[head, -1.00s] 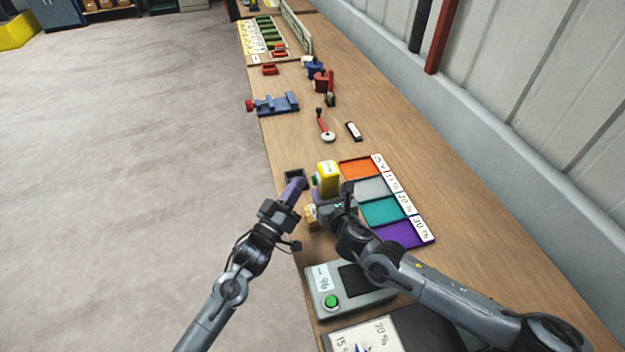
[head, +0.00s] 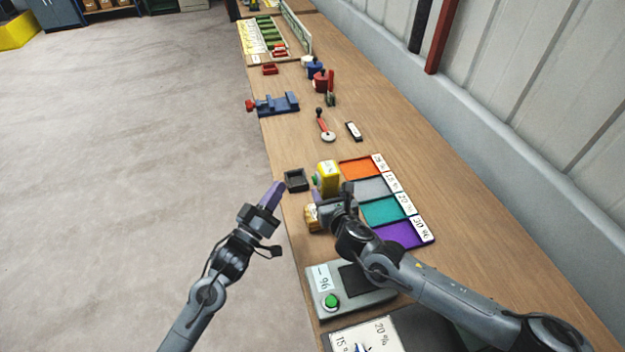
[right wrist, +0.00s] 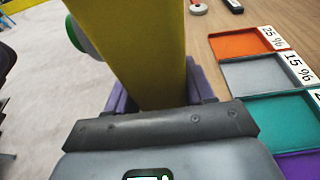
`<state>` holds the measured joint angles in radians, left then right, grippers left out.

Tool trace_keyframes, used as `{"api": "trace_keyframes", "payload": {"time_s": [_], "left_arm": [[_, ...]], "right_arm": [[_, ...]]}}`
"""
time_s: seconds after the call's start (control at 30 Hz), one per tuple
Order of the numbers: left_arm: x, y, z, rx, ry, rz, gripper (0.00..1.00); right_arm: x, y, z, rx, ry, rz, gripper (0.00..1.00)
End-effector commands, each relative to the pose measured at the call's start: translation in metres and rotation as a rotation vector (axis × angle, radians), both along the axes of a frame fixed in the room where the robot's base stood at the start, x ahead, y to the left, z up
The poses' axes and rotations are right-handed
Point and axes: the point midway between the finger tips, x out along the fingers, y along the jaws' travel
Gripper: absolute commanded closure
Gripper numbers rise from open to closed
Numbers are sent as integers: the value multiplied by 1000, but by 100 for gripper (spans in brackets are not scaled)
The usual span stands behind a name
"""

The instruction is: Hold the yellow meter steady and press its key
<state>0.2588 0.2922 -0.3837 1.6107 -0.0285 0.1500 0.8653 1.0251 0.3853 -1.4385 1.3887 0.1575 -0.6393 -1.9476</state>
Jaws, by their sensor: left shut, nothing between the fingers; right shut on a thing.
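The yellow meter (head: 328,176) stands on the bench near its left edge, with a green key (head: 315,181) on its left side. In the right wrist view the meter (right wrist: 145,50) rises between purple fingers, and the green key (right wrist: 82,38) faces left. My right gripper (right wrist: 155,95) is shut on the meter; in the head view its own wrist partly hides the fingers. My left gripper (head: 274,194) is shut and empty, left of the meter and apart from it, out by the bench edge. The lower part of the meter is hidden.
A dark open box (head: 296,188) sits just left of the meter. Orange, grey, teal and purple trays (head: 428,241) with percent labels lie to the right. A tan block (head: 311,218) and a grey device with a green button (head: 331,301) are nearer. Open floor lies left.

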Motion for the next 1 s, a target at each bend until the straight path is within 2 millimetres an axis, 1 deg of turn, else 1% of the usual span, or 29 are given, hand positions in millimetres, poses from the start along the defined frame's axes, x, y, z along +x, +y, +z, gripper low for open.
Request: {"api": "trace_keyframes", "payload": {"time_s": [0.17,0.2,0.27,0.3,0.4,0.77,0.87,1.0], "left_arm": [[0,0,0,0,0,0,100],[0,0,0,0,0,0,100],[0,0,0,0,0,0,100],[0,0,0,0,0,0,100],[0,0,0,0,0,0,100],[0,0,0,0,0,0,100],[0,0,0,0,0,0,100],[0,0,0,0,0,0,100]], "right_arm": [[0,0,0,0,0,-1,87],[0,0,0,0,0,-1,45],[0,0,0,0,0,-1,36],[0,0,0,0,0,-1,30],[0,0,0,0,0,-1,17],[-2,-1,1,0,0,0,17],[-7,-3,2,0,0,0,17],[-21,-9,7,0,-1,0,17]]}}
